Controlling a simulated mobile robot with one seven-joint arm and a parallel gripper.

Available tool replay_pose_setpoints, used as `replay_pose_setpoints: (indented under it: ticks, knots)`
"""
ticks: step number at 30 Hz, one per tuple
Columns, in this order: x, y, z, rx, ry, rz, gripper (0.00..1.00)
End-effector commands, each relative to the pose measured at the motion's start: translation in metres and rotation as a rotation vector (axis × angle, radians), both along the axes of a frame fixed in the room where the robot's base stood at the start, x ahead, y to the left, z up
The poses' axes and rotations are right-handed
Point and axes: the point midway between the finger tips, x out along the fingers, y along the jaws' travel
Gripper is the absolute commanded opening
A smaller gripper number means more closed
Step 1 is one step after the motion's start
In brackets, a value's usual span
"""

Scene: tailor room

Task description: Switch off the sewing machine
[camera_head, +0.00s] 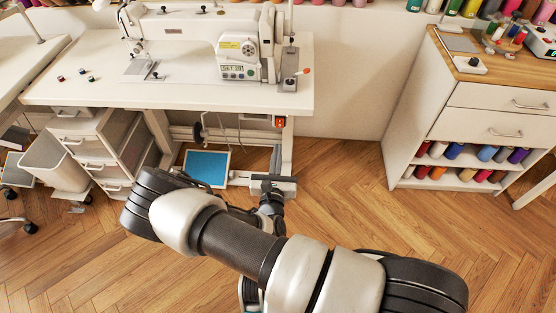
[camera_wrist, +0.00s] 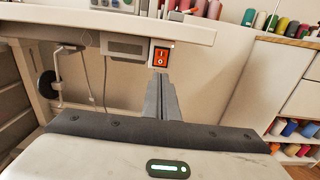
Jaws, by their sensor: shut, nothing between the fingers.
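The white sewing machine (camera_head: 195,30) stands on a white table (camera_head: 190,97), with a lit control panel (camera_head: 238,70) on its right end. An orange-red rocker switch (camera_head: 280,122), marked I and 0, sits under the tabletop near the right leg. The switch (camera_wrist: 160,56) also shows in the wrist view, just beyond my fingertips. My gripper (camera_wrist: 160,76) is shut and empty, pointing at the switch from slightly below. The gap between fingertips and switch is hard to judge.
The tabletop overhangs the switch. A grey box (camera_wrist: 124,46) is left of it. A blue-topped pedal (camera_head: 206,167) lies under the table. White drawers (camera_head: 105,145) stand left. A cabinet (camera_head: 425,95) with thread spools stands right, with open floor before it.

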Motion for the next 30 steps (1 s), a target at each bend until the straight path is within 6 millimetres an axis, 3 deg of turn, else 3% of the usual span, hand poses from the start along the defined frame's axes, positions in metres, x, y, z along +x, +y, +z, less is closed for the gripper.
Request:
replay_pose_setpoints:
  ticks: [18,30]
  knots:
    - [0.061,-0.002,-0.002,0.0,0.0,0.0,0.0]
    - [0.067,-0.003,0.0,-0.001,0.0,0.0,0.0]
